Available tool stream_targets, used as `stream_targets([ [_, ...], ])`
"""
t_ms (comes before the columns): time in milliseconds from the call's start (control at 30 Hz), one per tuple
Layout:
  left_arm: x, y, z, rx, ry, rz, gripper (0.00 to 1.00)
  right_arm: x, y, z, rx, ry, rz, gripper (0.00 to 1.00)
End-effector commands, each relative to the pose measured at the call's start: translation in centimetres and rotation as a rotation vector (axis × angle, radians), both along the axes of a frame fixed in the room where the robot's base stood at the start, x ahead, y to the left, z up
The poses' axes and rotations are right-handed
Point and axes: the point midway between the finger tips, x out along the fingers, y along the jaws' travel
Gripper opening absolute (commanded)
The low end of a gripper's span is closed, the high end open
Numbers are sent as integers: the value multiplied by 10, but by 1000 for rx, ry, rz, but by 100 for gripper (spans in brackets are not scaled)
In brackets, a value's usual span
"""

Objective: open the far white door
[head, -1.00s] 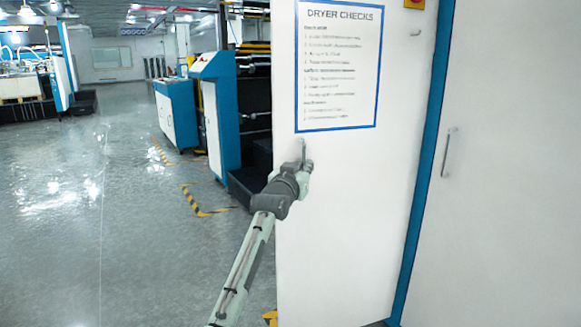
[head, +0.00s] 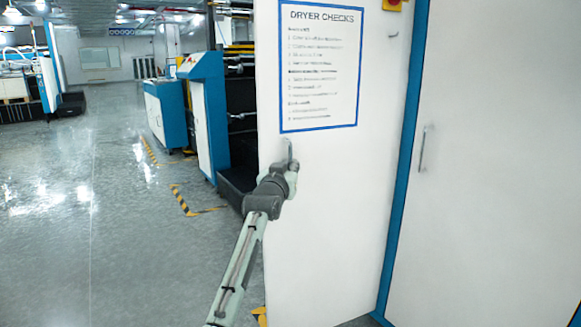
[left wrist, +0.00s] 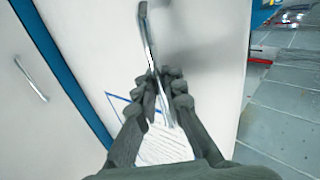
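The far white door (head: 330,200) carries a blue-framed "DRYER CHECKS" sheet (head: 320,65). A slim metal handle (head: 290,148) is near its left edge. My left gripper (head: 287,165) is at this handle, below the sheet. In the left wrist view the handle (left wrist: 146,35) runs down between the two fingers of the gripper (left wrist: 164,80), which are close together around it. Part of the handle is hidden by the fingers. My right gripper is not in view.
The near white door (head: 490,170) with its own handle (head: 424,148) is at the right, past a blue post (head: 405,150). Blue-and-white machine cabinets (head: 205,115) stand behind the far door's left edge. Open grey floor (head: 90,230) fills the left, with yellow-black floor marks (head: 183,205).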

Motion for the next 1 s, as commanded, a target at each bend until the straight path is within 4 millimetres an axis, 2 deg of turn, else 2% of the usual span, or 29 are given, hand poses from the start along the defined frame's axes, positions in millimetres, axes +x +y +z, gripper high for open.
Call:
stream_targets([
  [33, 1, 7, -2, 2, 1, 9, 12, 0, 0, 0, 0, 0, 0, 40],
  [100, 1, 6, -2, 2, 1, 8, 19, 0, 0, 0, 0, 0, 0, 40],
  [567, -3, 3, -2, 1, 2, 2, 19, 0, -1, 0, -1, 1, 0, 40],
  [767, -29, 9, -2, 1, 1, 3, 19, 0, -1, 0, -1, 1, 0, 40],
  [1000, -78, 21, -2, 1, 0, 4, 19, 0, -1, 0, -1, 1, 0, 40],
])
